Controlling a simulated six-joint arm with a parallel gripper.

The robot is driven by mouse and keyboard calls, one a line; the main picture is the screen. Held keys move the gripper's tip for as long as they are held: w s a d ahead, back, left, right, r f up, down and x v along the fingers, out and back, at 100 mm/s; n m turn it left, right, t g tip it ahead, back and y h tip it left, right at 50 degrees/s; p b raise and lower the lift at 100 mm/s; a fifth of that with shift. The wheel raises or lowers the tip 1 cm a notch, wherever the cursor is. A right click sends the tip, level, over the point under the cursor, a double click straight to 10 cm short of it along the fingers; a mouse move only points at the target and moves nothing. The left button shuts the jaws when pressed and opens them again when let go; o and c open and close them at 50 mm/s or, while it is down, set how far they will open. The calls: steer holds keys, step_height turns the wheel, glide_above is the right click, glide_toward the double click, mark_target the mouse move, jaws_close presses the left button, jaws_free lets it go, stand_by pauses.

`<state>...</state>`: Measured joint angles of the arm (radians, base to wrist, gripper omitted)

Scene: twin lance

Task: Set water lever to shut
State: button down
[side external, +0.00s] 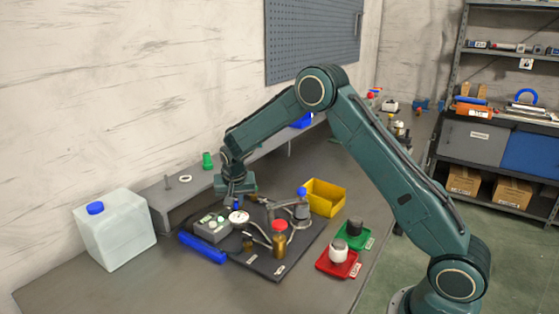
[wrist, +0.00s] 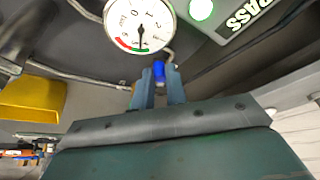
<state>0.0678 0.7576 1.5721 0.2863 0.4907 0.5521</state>
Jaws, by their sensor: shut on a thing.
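In the wrist view, my gripper (wrist: 158,80) is shut on a small blue piece (wrist: 158,72), which looks like the tip of the water lever. The rest of the lever is hidden, so I cannot tell its position. In the side view, my gripper (side external: 237,203) reaches down over the dark board (side external: 262,262), just behind the round gauge (side external: 239,217). A grey box (side external: 212,230) with a lit round lamp and a PASS label stands beside the gauge.
An amber bottle with a red cap (side external: 279,241) and a blue-capped bottle (side external: 302,209) stand on the board. A yellow bin (side external: 325,198), green tray (side external: 368,244) and red tray (side external: 327,266) lie right. A white jug (side external: 116,232) and blue bar (side external: 203,248) are left.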

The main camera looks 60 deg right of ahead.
mark_target(250, 214)
steer(key=n, duration=0.2)
steer(key=s+d+n+y, duration=0.1)
steer(key=d+n+t, duration=0.1)
steer(key=n, duration=0.1)
steer(key=shift+s+n+y, duration=0.2)
steer(key=shift+n+y, duration=0.1)
steer(key=shift+y, duration=0.1)
steer(key=n, duration=0.1)
steer(key=d+n+y, duration=0.1)
steer(key=n, duration=0.1)
steer(key=d+n+y, duration=0.1)
steer(key=n, duration=0.1)
steer(key=shift+s, duration=0.2)
steer(key=shift+d+r+n, duration=0.1)
steer(key=shift+n, duration=0.2)
steer(key=c, duration=1.4)
jaws_free()
steer(key=v, duration=1.3)
steer(key=shift+s+r, duration=0.3)
